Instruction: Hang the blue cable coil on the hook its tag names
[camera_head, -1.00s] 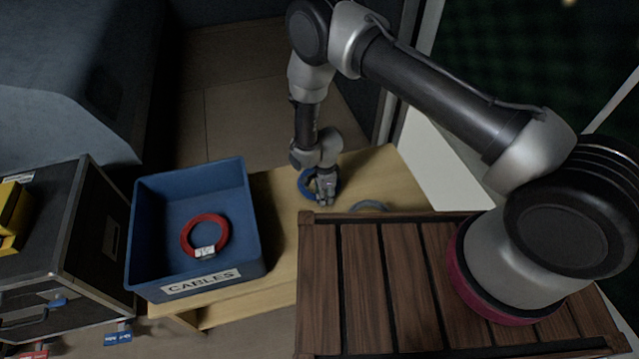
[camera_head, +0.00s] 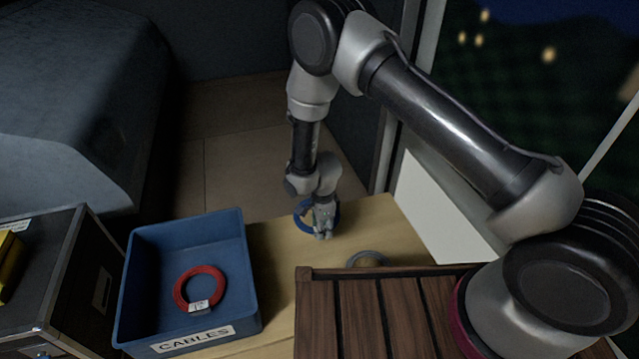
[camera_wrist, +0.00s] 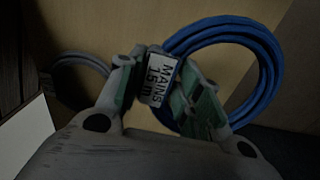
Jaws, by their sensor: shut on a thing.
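The blue cable coil (camera_head: 302,216) is at my gripper (camera_head: 323,229), over the far end of the light wooden bench. In the wrist view the blue coil (camera_wrist: 276,72) fills the upper right, and its white tag (camera_wrist: 159,78) reads "MAINS 15m". My gripper (camera_wrist: 165,95) is shut on the coil at its tagged side, with the tag between the green-padded fingers. Whether the coil touches the bench is hard to tell. No hooks can be made out in the present views.
A blue bin (camera_head: 247,285) labelled "CABLES" holds a red coil (camera_head: 177,289) with a tag. A grey coil (camera_head: 367,259) lies on the bench (camera_head: 275,250) near my slatted deck. A dark case (camera_head: 68,260) stands left of the bin. Bare bench lies right of my gripper.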

